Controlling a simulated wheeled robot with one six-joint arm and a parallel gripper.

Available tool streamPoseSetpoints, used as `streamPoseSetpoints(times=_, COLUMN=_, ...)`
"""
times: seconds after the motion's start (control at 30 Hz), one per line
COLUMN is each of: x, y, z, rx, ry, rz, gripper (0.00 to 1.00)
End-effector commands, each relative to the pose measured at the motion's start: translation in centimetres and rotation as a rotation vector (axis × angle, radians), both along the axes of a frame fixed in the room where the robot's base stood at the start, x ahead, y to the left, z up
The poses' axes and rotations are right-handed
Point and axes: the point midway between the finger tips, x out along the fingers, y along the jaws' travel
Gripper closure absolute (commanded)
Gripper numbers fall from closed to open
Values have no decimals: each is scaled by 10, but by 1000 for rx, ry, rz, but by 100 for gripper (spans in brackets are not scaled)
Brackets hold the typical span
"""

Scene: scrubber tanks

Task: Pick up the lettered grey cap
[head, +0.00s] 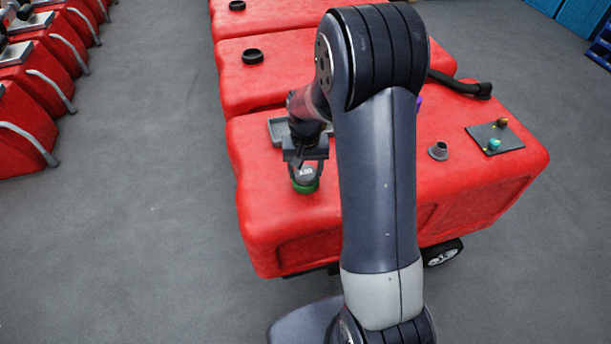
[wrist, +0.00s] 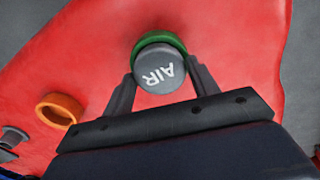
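The grey cap (wrist: 155,72), with the white letters AIR on its top, sits in a green ring (wrist: 146,38) on the red tank top. In the head view the cap (head: 306,174) and the green ring (head: 305,187) are near the front left of the nearest red tank (head: 400,215). My gripper (head: 307,172) points down over the cap. In the wrist view my gripper (wrist: 161,70) has one finger on each side of the cap. The fingers look spread, with a small gap to the cap's sides. The fingertips are partly hidden.
An orange ring (wrist: 60,110) lies left of the cap in the wrist view. A grey spout (head: 438,150) and a dark plate with knobs (head: 495,137) are on the tank's right. A grey tray (head: 280,130) is behind my gripper.

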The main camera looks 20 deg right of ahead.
Motion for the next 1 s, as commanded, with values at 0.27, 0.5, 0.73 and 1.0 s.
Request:
streamPoseSetpoints(times=0.27, x=0, y=0, z=0, rx=0, ry=0, rz=0, gripper=67)
streamPoseSetpoints(times=0.5, x=0, y=0, z=0, rx=0, ry=0, rz=0, gripper=77)
streamPoseSetpoints(times=0.73, x=1, y=0, z=13, rx=0, ry=-5, rz=0, gripper=77)
streamPoseSetpoints(times=1.0, x=1, y=0, z=67, rx=0, ry=-5, rz=0, gripper=77)
